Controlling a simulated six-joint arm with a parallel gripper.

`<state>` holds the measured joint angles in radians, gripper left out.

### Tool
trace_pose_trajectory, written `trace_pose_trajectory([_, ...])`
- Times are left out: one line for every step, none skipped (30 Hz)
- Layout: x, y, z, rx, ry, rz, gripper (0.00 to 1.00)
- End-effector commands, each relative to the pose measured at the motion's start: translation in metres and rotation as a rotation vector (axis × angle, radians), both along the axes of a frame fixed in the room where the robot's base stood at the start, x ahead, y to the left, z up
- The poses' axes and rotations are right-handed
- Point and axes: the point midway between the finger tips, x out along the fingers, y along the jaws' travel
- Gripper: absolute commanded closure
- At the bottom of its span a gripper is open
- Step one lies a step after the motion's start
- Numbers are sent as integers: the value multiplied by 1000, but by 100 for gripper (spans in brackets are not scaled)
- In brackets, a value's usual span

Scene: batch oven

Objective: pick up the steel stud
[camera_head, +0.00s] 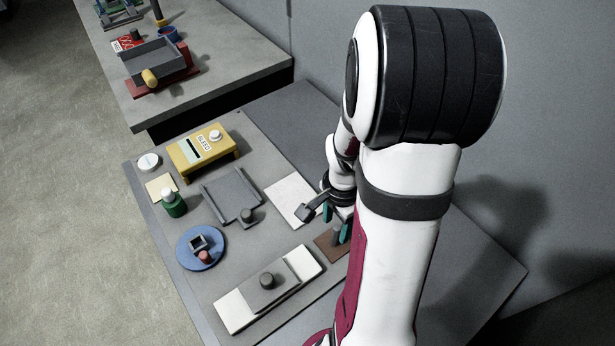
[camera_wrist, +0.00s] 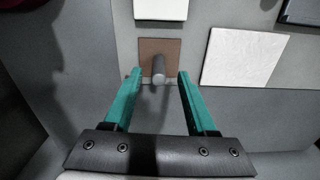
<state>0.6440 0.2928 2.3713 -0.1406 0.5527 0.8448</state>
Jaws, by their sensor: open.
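The steel stud (camera_wrist: 158,66) is a short grey cylinder standing upright on a brown square pad (camera_wrist: 147,46) in the wrist view. My gripper (camera_wrist: 159,75) is open, with its two teal fingers on either side of the stud. Gaps show between the stud and both fingertips. In the head view the stud (camera_head: 336,233) shows small beside the fingers of my gripper (camera_head: 337,221), on the brown pad (camera_head: 325,246), which my arm partly hides.
A white tile (camera_wrist: 245,57) lies right of the pad in the wrist view. A white board with a grey block and knob (camera_head: 267,287) lies close by in the head view. A grey tray (camera_head: 232,194), blue disc (camera_head: 190,259), green bottle (camera_head: 174,206) and yellow stand (camera_head: 190,158) stand further left.

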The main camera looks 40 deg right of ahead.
Motion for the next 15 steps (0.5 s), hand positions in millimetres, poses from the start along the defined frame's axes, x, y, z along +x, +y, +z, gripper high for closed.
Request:
trace_pose_trajectory([-3,-1,-11,4,6,-1,43])
trace_pose_trajectory([-3,-2,-17,3,6,-1,43])
trace_pose_trajectory([-3,-2,-24,3,5,0,43])
trace_pose_trajectory([-3,-2,-28,3,5,0,43])
trace_pose_trajectory([-2,-2,-31,3,4,1,43])
trace_pose_trajectory([-2,-2,-34,2,3,1,43])
trace_pose_trajectory([-2,-2,-35,1,2,1,43])
trace_pose_trajectory([-2,-2,-36,0,1,1,43])
trace_pose_trajectory([-2,-3,-36,0,0,1,43])
trace_pose_trajectory([-2,-3,-36,0,0,1,43])
trace_pose_trajectory([-2,-3,-35,0,0,1,43])
trace_pose_trajectory([-2,-3,-35,0,0,1,43])
trace_pose_trajectory([-2,-3,-35,0,0,1,46])
trace_pose_trajectory([-2,-3,-35,0,0,1,52])
trace_pose_trajectory([-2,-3,-35,0,0,1,59])
